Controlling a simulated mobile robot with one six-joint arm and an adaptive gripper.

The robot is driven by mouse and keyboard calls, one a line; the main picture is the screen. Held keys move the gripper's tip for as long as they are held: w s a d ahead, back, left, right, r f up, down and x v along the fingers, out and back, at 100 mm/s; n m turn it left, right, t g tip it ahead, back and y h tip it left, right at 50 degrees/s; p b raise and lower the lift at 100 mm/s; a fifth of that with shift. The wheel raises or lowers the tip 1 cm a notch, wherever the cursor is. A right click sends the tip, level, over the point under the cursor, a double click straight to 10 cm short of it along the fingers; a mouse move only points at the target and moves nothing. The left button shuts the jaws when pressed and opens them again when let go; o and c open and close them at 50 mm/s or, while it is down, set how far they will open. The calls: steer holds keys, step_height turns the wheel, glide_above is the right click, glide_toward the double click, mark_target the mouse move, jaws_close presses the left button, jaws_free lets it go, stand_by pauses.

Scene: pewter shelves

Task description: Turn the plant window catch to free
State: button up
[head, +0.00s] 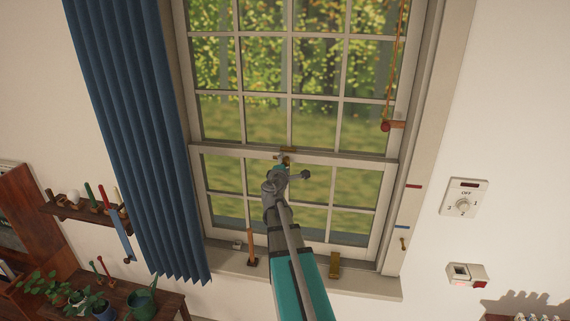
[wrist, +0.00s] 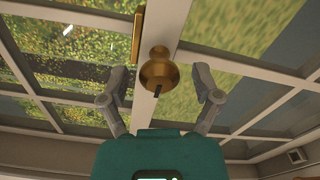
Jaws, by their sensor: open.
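The brass window catch (wrist: 160,72) has a rounded body with a small dark mark or slot at its lower end. It sits on the pale meeting rail, beside a narrow brass plate (wrist: 137,35). In the head view the brass strip (head: 288,149) shows on the rail, and the catch is mostly hidden by my gripper (head: 288,169). In the wrist view my gripper (wrist: 161,92) is open and empty, with one finger on each side of the catch and a visible gap at both sides. I cannot tell how far the fingertips are from it in depth.
A blue curtain (head: 135,130) hangs at the left of the window. A cord with a red knob (head: 386,126) hangs at the right. The sill (head: 310,275) bears an upright orange-brown handle (head: 251,246) and a brass piece (head: 334,265). A dial switch (head: 464,200) is on the right wall.

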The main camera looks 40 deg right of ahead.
steer(key=v, duration=1.1)
steer(key=shift+s+a, duration=0.2)
steer(key=shift+a, duration=0.1)
steer(key=s+a+f+m+g+y+b, duration=0.1)
steer(key=a+f+m+g+y+b, duration=0.3)
steer(key=a+f, duration=0.45)
steer(key=s+a+f+m+g+y+b, duration=0.25)
steer(key=a+f+m, duration=0.35)
steer(key=f, duration=0.5)
steer(key=s+a+f+g+y+b, duration=0.1)
steer(key=s+a+f+g+y, duration=0.1)
steer(key=a, duration=0.7)
steer(key=s+a+f+m+g+y+b, duration=0.1)
steer(key=s+a+f+g+y+b, duration=0.1)
steer(key=a+f, duration=0.5)
steer(key=s+a+g+y, duration=0.1)
steer(key=s+a+y, duration=0.1)
steer(key=a+y, duration=0.1)
